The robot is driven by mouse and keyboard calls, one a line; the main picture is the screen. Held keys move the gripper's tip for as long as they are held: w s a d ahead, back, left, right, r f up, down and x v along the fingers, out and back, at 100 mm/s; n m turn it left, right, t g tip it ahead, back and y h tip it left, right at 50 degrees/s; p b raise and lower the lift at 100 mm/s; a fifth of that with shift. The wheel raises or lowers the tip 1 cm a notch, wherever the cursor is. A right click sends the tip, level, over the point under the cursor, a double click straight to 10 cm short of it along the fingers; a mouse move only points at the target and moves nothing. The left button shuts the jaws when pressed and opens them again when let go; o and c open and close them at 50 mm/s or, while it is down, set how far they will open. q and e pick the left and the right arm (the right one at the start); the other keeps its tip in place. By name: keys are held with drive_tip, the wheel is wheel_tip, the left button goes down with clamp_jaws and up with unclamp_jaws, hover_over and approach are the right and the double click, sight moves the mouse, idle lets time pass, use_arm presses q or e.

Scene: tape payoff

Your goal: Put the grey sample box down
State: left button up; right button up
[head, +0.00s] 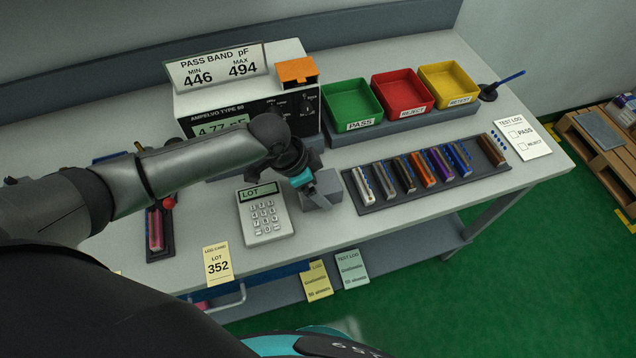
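The grey sample box (328,188) is a small plain grey block at the bench's middle, just right of the lot keypad (264,212). My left arm reaches in from the left, and my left gripper (314,184), with a teal part at its wrist, is at the box. The fingers appear closed on the box, though the wrist partly hides them. I cannot tell whether the box's underside touches the bench (345,228). My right gripper is not in view.
A dark rack of several coloured strips (430,172) lies right of the box. Green (352,102), red (403,93) and yellow (449,84) bins stand behind it. The meter (245,105) is behind the arm. Bare bench shows in front of the box and rack.

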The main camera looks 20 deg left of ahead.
use_arm(q)
drive_tip(key=shift+o, duration=0.6)
drive_tip(key=shift+a+r, duration=0.1)
drive_tip(key=shift+r, duration=0.2)
drive_tip(key=p+v, duration=0.2)
drive_tip(key=v, duration=0.9)
drive_tip(key=shift+r, duration=0.35)
drive_tip(key=shift+s, duration=0.15)
